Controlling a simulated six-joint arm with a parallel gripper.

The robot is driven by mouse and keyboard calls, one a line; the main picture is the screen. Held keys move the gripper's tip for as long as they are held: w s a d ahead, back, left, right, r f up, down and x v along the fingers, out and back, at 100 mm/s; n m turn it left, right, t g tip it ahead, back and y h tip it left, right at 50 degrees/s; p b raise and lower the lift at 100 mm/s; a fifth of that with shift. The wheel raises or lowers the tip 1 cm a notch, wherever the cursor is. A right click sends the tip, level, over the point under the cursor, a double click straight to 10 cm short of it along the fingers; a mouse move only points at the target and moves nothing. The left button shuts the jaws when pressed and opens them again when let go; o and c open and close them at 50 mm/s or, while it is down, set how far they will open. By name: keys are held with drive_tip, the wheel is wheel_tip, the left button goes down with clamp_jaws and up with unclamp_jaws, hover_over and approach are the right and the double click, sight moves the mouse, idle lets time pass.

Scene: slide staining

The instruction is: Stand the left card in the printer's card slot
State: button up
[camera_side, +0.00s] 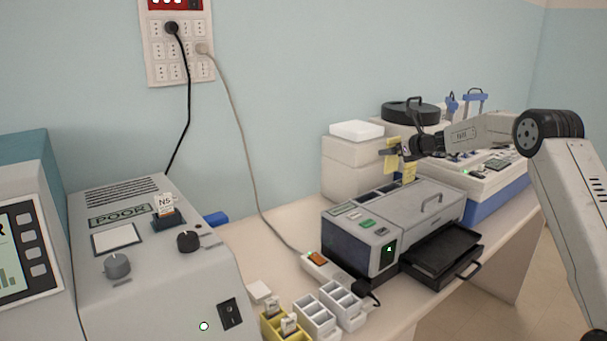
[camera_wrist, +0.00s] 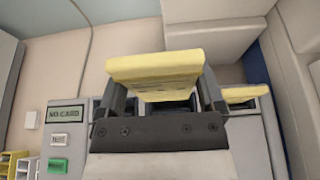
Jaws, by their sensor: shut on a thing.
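My gripper (camera_side: 393,152) is shut on a yellow card (camera_wrist: 155,68), which also shows in the side view (camera_side: 391,160). It holds the card raised above the back of the printer (camera_side: 348,238). A second yellow card (camera_wrist: 243,93) stands to the right of the held one in the wrist view; in the side view (camera_side: 409,171) it is just right of and below it. The printer's display (camera_wrist: 66,114) reads NO CARD in the wrist view. I cannot make out the card slot; my gripper and the held card cover part of the printer there.
White boxes (camera_side: 352,165) stand behind the printer by the wall. A dark tray (camera_side: 440,250) sticks out at the printer's front. White racks (camera_side: 315,315) and a yellow rack (camera_side: 270,327) stand at the front left. A blue-and-white machine (camera_side: 490,195) is to the right.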

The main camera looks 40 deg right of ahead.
drive_tip(key=a+f, duration=0.2)
drive_tip(key=a, duration=0.8)
drive_tip(key=shift+f, duration=3.8)
drive_tip(key=shift+f, duration=0.2)
drive_tip(key=o, duration=1)
drive_tip(key=shift+c, duration=0.2)
drive_tip(key=shift+r, duration=0.15)
